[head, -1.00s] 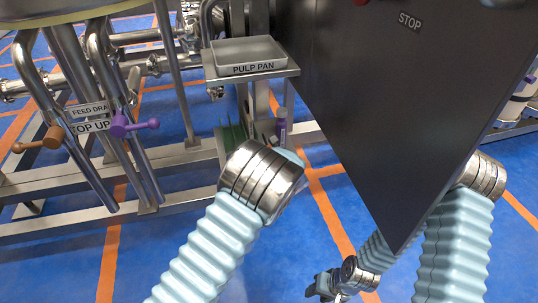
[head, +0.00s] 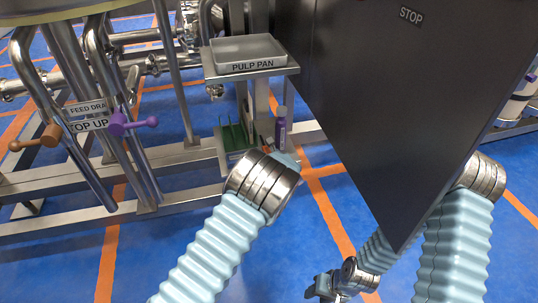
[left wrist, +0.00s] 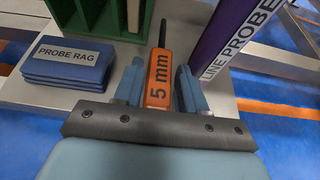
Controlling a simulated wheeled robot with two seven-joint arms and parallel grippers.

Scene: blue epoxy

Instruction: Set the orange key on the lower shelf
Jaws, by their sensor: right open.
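The orange key (left wrist: 158,82) is marked "5 mm" and has a dark shaft pointing away from my palm. In the left wrist view it sits between the two blue fingers of my left gripper (left wrist: 160,88), which close in on its handle. The lower shelf (left wrist: 222,92) is a grey plate beyond and below the key; I cannot tell whether the key touches it. My right gripper (head: 324,286) is low over the floor, open and away from the shelf.
On the shelf are a folded blue probe rag (left wrist: 66,62), a green rack (left wrist: 118,18) and a purple line probe (left wrist: 228,30). The pulp pan (head: 248,52) is above. A dark panel (head: 400,110) hangs at the right. Pipes with valve handles (head: 130,123) are at the left.

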